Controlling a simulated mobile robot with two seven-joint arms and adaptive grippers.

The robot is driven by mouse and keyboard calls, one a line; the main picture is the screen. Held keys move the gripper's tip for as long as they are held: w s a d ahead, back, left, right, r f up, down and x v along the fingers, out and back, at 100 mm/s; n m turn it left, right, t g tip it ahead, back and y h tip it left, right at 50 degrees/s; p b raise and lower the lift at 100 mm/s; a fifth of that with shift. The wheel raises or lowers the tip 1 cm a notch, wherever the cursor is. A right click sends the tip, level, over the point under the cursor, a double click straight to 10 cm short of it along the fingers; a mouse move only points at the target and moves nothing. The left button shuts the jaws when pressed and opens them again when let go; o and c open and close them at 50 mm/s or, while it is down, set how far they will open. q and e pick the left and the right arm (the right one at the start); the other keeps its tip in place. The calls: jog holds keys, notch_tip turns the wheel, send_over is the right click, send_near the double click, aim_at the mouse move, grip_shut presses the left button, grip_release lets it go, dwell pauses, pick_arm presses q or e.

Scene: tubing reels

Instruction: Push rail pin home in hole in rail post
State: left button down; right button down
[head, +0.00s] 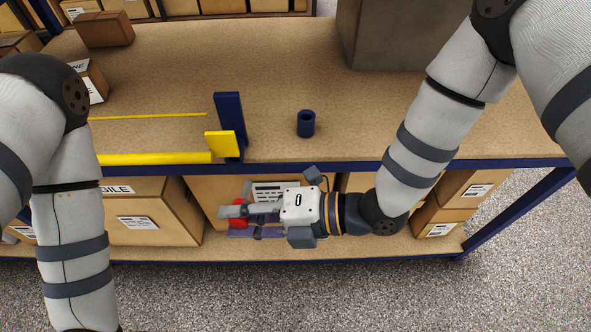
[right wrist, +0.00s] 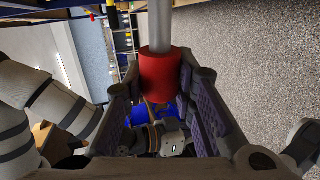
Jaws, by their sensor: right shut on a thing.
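The rail pin has a red grip (right wrist: 160,75) and a grey shaft (right wrist: 160,25). My right gripper (head: 238,211) is shut on the red grip, in front of the shelf's front edge and lower in the picture than the post. In the right wrist view the shaft points up from between the fingers. The dark blue rail post (head: 229,115) stands upright near the table's front edge, with a yellow plate (head: 221,144) against it. The pin is apart from the post. The hole is not discernible. My left gripper shows partly in the right wrist view (right wrist: 168,137), its fingers hidden.
A yellow rail (head: 150,158) runs left from the post, with a thin yellow strip (head: 150,116) behind it. A dark blue hollow cylinder (head: 306,123) stands right of the post. A large grey box (head: 385,40) is at the back. Cartons (head: 150,220) fill the lower shelf.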

aim_at(241, 198)
pick_arm(q)
jog(key=shift+s, duration=0.1)
pick_arm(e)
jog(key=shift+s+a+f+n+g, duration=0.3)
jog(key=shift+s+a+n+g, duration=0.15)
jog(key=shift+a, duration=0.2)
jog(key=shift+s+a+f+n+g, duration=0.25)
jog(key=shift+s+a+n+g, duration=0.15)
jog(key=shift+a, duration=0.2)
